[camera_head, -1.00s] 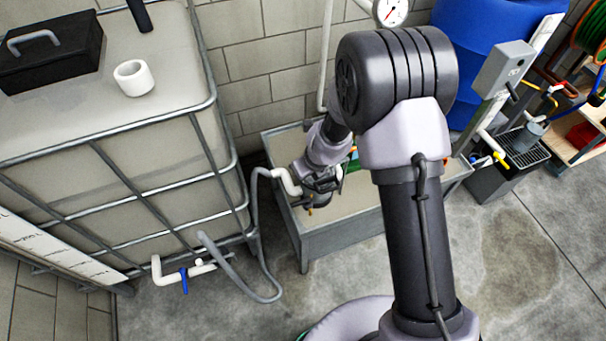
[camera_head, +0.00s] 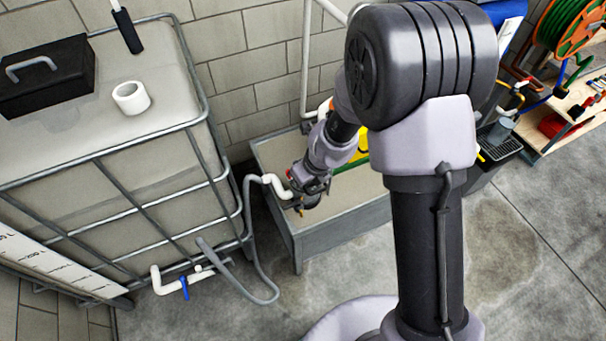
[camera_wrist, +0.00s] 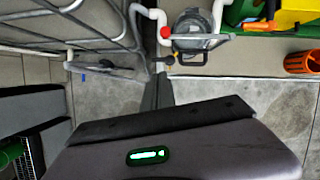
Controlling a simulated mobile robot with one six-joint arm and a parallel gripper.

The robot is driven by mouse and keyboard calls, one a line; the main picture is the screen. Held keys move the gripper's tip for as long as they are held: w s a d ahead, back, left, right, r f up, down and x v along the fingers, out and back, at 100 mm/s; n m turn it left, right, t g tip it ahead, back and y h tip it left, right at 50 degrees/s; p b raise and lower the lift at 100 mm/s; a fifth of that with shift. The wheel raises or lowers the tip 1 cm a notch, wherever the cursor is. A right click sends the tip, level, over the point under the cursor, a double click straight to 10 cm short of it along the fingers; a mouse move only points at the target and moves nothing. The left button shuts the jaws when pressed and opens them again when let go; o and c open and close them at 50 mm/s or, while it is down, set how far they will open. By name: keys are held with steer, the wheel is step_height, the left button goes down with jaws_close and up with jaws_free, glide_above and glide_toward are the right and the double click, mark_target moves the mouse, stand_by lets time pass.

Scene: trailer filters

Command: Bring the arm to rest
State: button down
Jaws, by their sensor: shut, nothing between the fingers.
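My arm rises in the middle of the head view, bends at a large dark elbow, and its forearm reaches down and away beside the trough-like bench. My gripper (camera_wrist: 158,90) shows in the wrist view as narrow dark fingers, closed together with nothing between them. A filter housing with a clear bowl (camera_wrist: 196,38) on white pipe, with a red part beside it, is ahead of the fingertips, apart from them in that picture. In the head view, my wrist and the pipework overlap, so the fingertips cannot be made out there.
A caged tank (camera_head: 140,150) stands on the left, with a black toolbox (camera_head: 46,66) and white roll (camera_head: 131,97) on top. A grey hose (camera_head: 262,270) hangs beside it. The grey bench (camera_head: 340,228) is under my forearm. A hose reel (camera_head: 572,25) is at right. Floor (camera_head: 535,250) is clear.

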steer(key=shift+w, duration=0.1)
steer(key=s+d+r+n+t+y+b, duration=0.1)
steer(key=s+r+n+y+b, duration=0.15)
steer(key=r+n, duration=0.9)
steer(key=s+d+r+n+h+b, duration=0.1)
steer(key=s+d+r+n, duration=0.2)
steer(key=s, duration=0.3)
steer(key=s+d+r+n+t+h+b, duration=0.1)
steer(key=s+d+r+n, duration=0.2)
steer(key=s, duration=0.4)
steer(key=s+d+r+n+h+b, duration=0.1)
steer(key=s+d+r+n, duration=0.3)
steer(key=s+n, duration=0.2)
steer(key=shift+s+r, duration=0.3)
steer(key=shift+s, duration=0.25)
